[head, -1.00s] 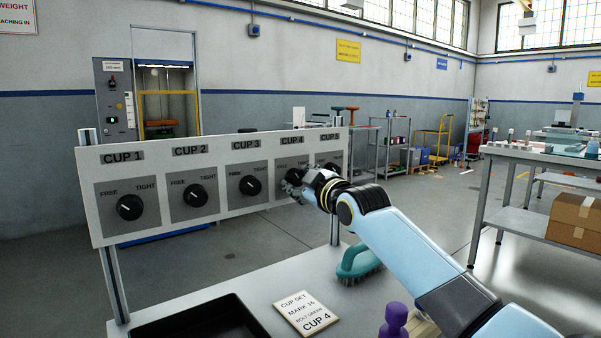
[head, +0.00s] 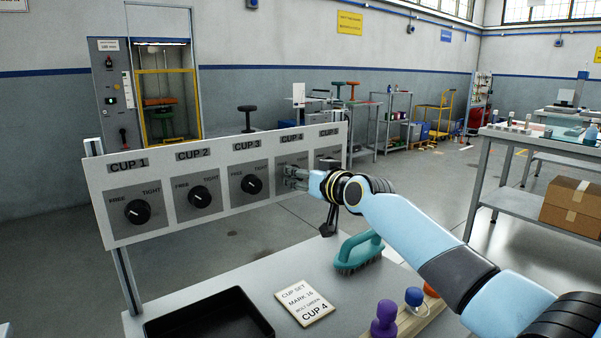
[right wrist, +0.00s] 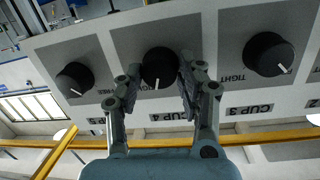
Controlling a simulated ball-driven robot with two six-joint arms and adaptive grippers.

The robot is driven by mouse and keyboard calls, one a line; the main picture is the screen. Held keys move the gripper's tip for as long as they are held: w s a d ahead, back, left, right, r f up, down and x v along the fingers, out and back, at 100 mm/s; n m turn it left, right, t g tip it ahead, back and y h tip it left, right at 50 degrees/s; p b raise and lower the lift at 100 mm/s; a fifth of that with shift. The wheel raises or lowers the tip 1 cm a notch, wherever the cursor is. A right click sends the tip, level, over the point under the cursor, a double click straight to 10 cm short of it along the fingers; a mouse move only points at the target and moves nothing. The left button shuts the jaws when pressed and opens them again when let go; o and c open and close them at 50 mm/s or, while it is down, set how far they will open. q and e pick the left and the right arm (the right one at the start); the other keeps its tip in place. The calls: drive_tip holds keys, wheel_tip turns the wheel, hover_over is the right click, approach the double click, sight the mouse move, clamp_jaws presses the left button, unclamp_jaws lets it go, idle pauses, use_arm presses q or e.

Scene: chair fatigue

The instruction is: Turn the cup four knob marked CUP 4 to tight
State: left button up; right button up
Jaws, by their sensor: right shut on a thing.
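The CUP 4 knob (right wrist: 160,68) is round and black with a white pointer line. In the right wrist view, which shows the panel upside down, it sits between the two fingers of my right gripper (right wrist: 158,88), which is shut on it. Its pointer faces nearly straight down there, toward the CUP 4 label (right wrist: 168,116). In the head view my right gripper (head: 291,178) is against the CUP 4 square and hides the knob and part of the FREE and TIGHT words. My left gripper is not in view.
The CUP 3 knob (right wrist: 269,54) and CUP 5 knob (right wrist: 74,79) flank it closely on the white panel (head: 228,210). Below are a black tray (head: 207,322), a CUP 4 card (head: 305,304), a teal brush (head: 359,252) and a purple peg (head: 384,318).

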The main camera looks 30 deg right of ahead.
drive_tip(key=m+y, duration=0.1)
drive_tip(key=m, duration=0.3)
drive_tip(key=shift+m, duration=0.3)
idle(0.4)
drive_tip(key=o, duration=1.2)
drive_tip(key=shift+c, duration=0.2)
drive_tip(key=shift+s+d, duration=0.1)
drive_tip(key=s+d+r, duration=0.1)
drive_tip(key=s, duration=1)
drive_tip(key=shift+s+d+r, duration=0.25)
drive_tip(key=shift+d+r, duration=0.05)
drive_tip(key=shift+r, duration=0.1)
